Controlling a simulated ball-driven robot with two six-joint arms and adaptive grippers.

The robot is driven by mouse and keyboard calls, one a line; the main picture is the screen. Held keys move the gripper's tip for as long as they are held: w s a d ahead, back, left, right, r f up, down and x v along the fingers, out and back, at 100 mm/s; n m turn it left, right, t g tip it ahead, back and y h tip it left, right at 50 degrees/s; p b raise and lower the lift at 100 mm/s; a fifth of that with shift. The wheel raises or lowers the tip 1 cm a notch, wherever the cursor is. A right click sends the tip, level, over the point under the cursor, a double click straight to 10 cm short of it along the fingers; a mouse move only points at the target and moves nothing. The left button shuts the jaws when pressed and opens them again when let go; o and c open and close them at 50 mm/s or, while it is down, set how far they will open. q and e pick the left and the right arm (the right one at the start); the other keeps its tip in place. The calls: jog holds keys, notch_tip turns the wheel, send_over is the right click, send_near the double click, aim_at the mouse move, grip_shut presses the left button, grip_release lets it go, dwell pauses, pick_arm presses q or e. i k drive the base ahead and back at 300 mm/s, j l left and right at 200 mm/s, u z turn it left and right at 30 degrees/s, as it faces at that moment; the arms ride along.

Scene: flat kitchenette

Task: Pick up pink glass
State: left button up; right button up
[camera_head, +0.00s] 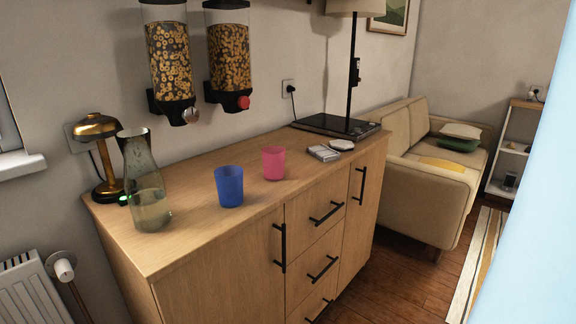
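The pink glass (273,163) stands upright on the wooden sideboard top, near its middle. A blue glass (229,187) stands just to its left and a little nearer. Neither of my grippers shows in the head view, and nothing touches the pink glass.
A glass carafe (147,190) and a brass lamp (99,150) stand at the sideboard's left end. Two cereal dispensers (169,62) hang on the wall above. Drawer handles (326,213) jut from the front.

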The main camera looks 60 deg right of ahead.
aim_at(272, 161)
jog(key=z, duration=1.7)
